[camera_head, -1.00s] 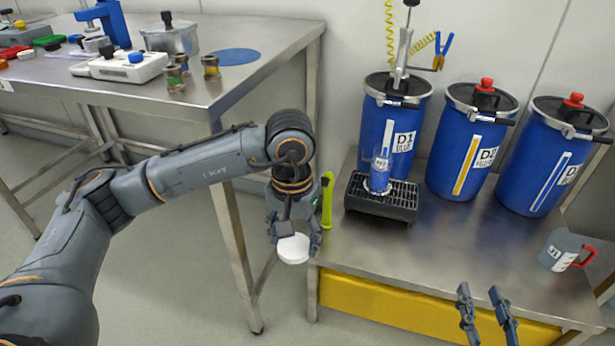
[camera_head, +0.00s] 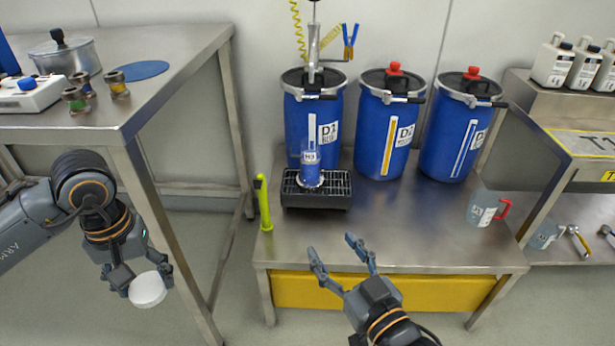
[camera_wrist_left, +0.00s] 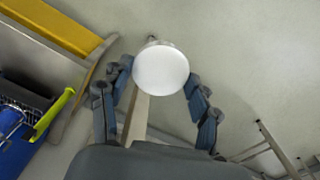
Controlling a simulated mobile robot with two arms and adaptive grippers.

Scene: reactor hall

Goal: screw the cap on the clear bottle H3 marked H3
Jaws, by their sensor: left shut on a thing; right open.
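The clear bottle H3 (camera_head: 311,163) stands upright on the black drip tray (camera_head: 317,199), in front of the left blue drum, with blue liquid inside and a label reading H3. Its top lies close under the drum's tap area. My left gripper (camera_head: 143,283) is shut on a round white cap (camera_head: 148,290), held in the air left of the steel table. The cap also shows between the fingers in the left wrist view (camera_wrist_left: 160,70). My right gripper (camera_head: 340,250) is open and empty over the table's front edge, in front of the tray.
Blue drums D1 (camera_head: 298,112), D2 (camera_head: 375,145) and another (camera_head: 437,150) stand along the back of the table (camera_head: 400,225). A jug with a red handle (camera_head: 482,210) is at the right. A green tool (camera_head: 263,205) stands at the left edge. The left bench (camera_head: 175,75) holds a pot and jars.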

